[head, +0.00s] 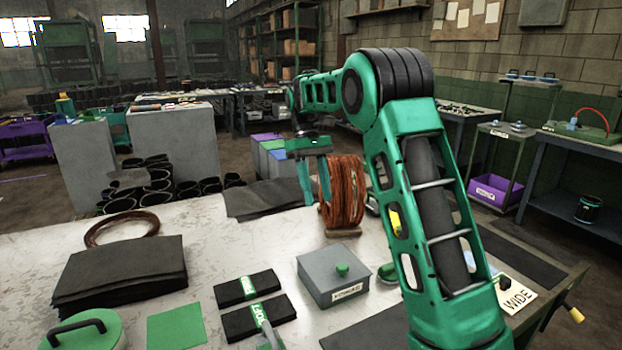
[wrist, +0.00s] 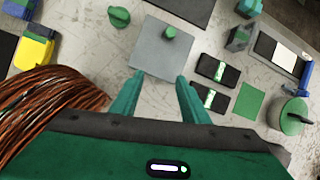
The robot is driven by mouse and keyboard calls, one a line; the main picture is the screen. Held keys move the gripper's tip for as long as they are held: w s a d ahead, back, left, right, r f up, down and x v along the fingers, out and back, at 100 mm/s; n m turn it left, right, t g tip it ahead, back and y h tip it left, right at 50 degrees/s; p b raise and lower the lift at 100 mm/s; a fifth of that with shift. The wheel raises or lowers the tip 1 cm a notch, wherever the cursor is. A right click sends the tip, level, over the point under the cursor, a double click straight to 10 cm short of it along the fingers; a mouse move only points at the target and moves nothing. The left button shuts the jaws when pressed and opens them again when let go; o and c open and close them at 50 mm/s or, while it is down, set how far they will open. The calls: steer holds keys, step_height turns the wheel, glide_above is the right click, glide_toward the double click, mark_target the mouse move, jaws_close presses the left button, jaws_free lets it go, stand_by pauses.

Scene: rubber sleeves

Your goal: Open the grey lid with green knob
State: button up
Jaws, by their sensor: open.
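The grey lid (head: 318,272) tops a low square grey box on the metal table, in the lower middle of the head view. It looks closed, and its round green knob (head: 342,269) stands upright. A white label is on the box's front. In the wrist view the lid (wrist: 152,56) and knob (wrist: 170,32) lie beyond my fingertips. My gripper (head: 315,200) is open and empty, above the table behind the box and beside the copper wire coil. The fingers show in the wrist view too (wrist: 157,82), apart from the lid and knob.
The copper wire coil (head: 346,192) stands close beside my gripper. Two black bundles with green bands (head: 250,288) lie left of the box. A black sheet stack (head: 122,272), green sheet (head: 176,327) and round green lid (head: 85,332) are further left.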

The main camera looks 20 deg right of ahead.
steer(key=v, duration=0.5)
steer(key=shift+w+r, duration=0.15)
steer(key=shift+r, duration=0.15)
